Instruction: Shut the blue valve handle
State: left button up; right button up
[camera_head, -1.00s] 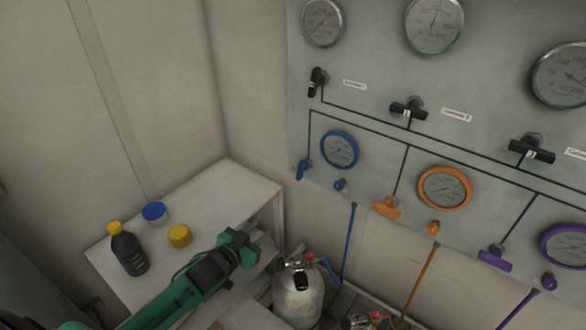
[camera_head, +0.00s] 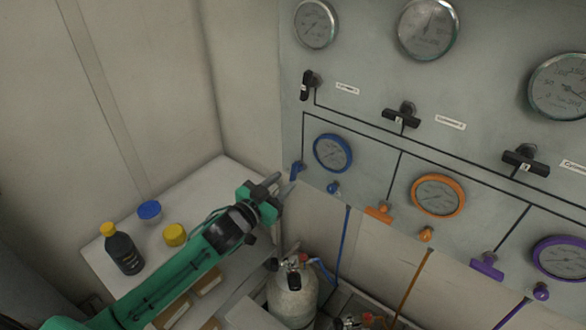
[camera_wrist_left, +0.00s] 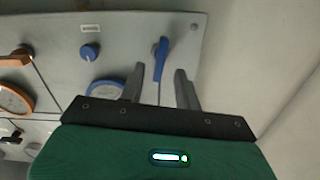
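The blue valve handle (camera_head: 297,171) is on the lower left edge of the grey panel, left of the blue-rimmed gauge (camera_head: 333,153). In the left wrist view the blue handle (camera_wrist_left: 161,58) points along the line between my fingers, just beyond the fingertips. My left gripper (camera_head: 283,183) is open beside the handle in the head view; its two fingers (camera_wrist_left: 160,80) show apart and empty in the wrist view. I cannot tell whether a finger touches the handle. My right gripper is not in view.
A blue knob (camera_head: 333,188) sits below the blue gauge. Orange (camera_head: 378,213) and purple (camera_head: 487,266) handles are further right. A shelf (camera_head: 200,185) with a dark bottle (camera_head: 122,250) stands at left. A gas cylinder (camera_head: 292,297) stands below the panel.

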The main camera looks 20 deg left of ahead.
aim_at(292, 174)
pick_arm(q)
jog(key=shift+p+x, duration=0.65)
jog(key=shift+x, duration=2.05)
jog(key=shift+c, duration=0.4)
grip_shut()
